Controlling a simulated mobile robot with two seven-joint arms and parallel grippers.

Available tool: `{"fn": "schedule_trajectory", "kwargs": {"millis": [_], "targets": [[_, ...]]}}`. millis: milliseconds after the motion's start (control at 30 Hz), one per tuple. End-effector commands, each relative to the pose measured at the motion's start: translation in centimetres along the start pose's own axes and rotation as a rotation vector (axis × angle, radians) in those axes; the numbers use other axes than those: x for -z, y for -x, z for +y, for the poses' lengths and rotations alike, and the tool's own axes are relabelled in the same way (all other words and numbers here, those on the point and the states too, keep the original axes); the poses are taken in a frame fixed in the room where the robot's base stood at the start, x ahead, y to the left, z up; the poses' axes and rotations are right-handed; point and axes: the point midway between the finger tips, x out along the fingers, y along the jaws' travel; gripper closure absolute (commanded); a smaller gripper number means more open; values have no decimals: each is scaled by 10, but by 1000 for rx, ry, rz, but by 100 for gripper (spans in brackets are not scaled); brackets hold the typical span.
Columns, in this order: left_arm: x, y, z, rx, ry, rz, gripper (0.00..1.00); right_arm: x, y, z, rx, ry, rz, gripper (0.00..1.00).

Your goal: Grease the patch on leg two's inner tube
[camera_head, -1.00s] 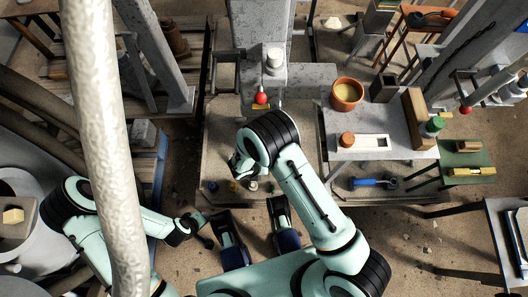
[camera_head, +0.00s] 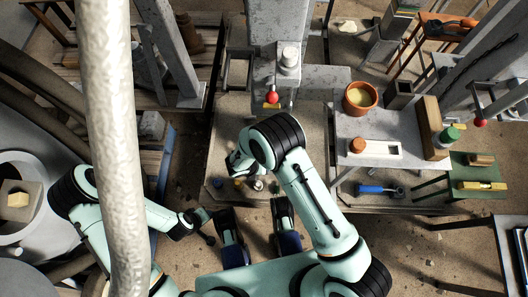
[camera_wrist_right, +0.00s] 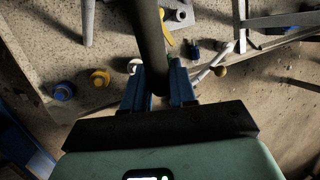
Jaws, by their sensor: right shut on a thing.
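My right gripper (camera_wrist_right: 158,88) is shut on a dark, thick rod (camera_wrist_right: 150,40), which runs up between its blue fingers. The rod's far end is out of frame. In the head view my right forearm hides most of this gripper. My left gripper (camera_head: 207,227) is small and partly in shadow near the lower middle; its fingers are unclear. A terracotta pot (camera_head: 360,98) with a yellowish filling (camera_head: 361,94) stands on a grey bench. Grey legs stand at the back, one at the upper middle (camera_head: 275,25) and one at left (camera_head: 170,55). I cannot make out a patch or tell which leg is two.
A red ball (camera_head: 272,97) is near the middle leg. Small blue (camera_wrist_right: 63,90) and yellow (camera_wrist_right: 100,77) pieces lie below. A pale mottled tube (camera_head: 112,150) blocks the left.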

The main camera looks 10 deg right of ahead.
Motion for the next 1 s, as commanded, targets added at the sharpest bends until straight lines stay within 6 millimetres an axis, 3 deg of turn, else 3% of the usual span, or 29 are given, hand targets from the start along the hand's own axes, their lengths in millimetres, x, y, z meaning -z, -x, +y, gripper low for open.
{"fn": "schedule_trajectory", "kwargs": {"millis": [367, 1000], "targets": [[0, 0, 0, 0, 0, 0, 57, 0, 1, 1, 0, 0, -1, 100], [0, 4, 1, -1, 0, 1, 57, -1, -5, -17, 2, -2, -2, 100]]}}
